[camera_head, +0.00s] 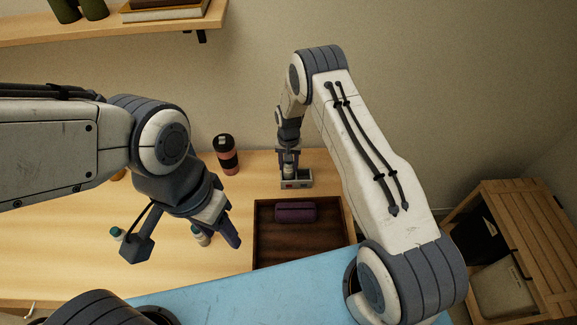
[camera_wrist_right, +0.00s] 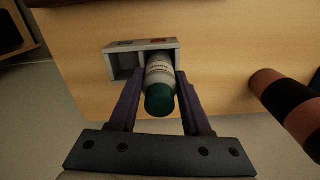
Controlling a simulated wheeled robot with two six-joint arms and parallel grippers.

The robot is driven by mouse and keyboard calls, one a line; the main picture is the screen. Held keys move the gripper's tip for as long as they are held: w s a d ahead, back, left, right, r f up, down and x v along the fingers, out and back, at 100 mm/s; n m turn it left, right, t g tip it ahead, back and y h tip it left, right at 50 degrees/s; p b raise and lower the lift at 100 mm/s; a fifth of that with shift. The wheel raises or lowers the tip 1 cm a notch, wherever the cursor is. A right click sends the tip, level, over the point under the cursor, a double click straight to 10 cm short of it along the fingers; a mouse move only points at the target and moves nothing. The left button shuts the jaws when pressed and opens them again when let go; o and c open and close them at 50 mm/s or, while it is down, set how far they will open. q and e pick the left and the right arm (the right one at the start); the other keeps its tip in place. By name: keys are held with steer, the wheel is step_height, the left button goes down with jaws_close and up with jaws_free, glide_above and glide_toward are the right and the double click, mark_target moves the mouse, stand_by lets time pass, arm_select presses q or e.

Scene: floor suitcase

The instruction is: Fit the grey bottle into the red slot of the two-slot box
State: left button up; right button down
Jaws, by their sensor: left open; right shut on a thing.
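The grey bottle (camera_wrist_right: 159,72) has a dark green cap and is between the fingers of my right gripper (camera_wrist_right: 157,98), which is shut on it. Its far end is within the outline of the right-hand compartment of the grey two-slot box (camera_wrist_right: 112,66) in the wrist view, on the side with the red mark (camera_wrist_right: 158,41). How deep it sits is hard to tell. The other compartment, by the blue mark (camera_wrist_right: 125,43), looks empty. In the head view the box (camera_head: 306,181) stands behind the tray. My left gripper (camera_head: 229,232) is open and empty over the table's left part.
Teal-capped bottles stand near my left gripper (camera_head: 200,237) and further left (camera_head: 117,234). A black and pink tumbler (camera_head: 227,156) stands left of the box. A dark wooden tray (camera_head: 275,250) holds a purple case (camera_head: 295,212). A shelf (camera_head: 100,28) hangs at upper left.

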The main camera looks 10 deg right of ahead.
steer(key=shift+f+p, duration=0.3)
steer(key=shift+f, duration=0.6)
arm_select(q)
steer(key=shift+r, duration=0.55)
arm_select(e)
steer(key=shift+f, duration=0.2)
arm_select(q)
steer(key=shift+f, duration=0.1)
arm_select(e)
steer(key=shift+f+b, duration=0.2)
steer(key=shift+b, duration=0.15)
steer(key=shift+c, duration=1.8)
jaws_free()
arm_select(q)
steer(key=shift+f, duration=0.1)
arm_select(e)
steer(key=shift+r, duration=0.1)
